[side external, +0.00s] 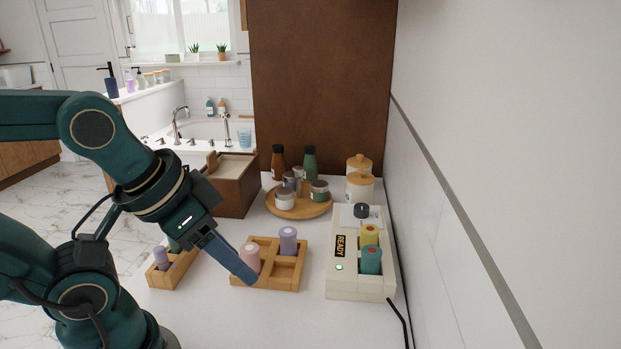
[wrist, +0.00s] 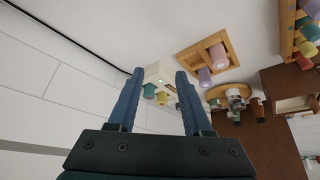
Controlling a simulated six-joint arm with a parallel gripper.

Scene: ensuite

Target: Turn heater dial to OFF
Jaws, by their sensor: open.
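The white heater (side external: 340,282) stands on the counter at the right in the side view, with a READY label and a lit green light. Its black dial (side external: 361,211) is at the far end; its pointer setting is too small to read. A yellow cartridge (side external: 370,234) and a teal cartridge (side external: 371,261) sit upright in it. My gripper (side external: 249,279) is open and empty, left of the heater and in front of a wooden tray, apart from the dial. In the wrist view my open gripper (wrist: 160,73) frames the distant heater (wrist: 153,73) between its fingers.
The wooden tray (side external: 265,288) holds a pink and a lavender cartridge. A smaller wooden rack (side external: 176,274) stands left. A round tray (side external: 300,208) with bottles and jars, and lidded canisters (side external: 359,187), are behind. A wall (side external: 480,180) borders the right; a black cable (side external: 400,318) leaves the heater.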

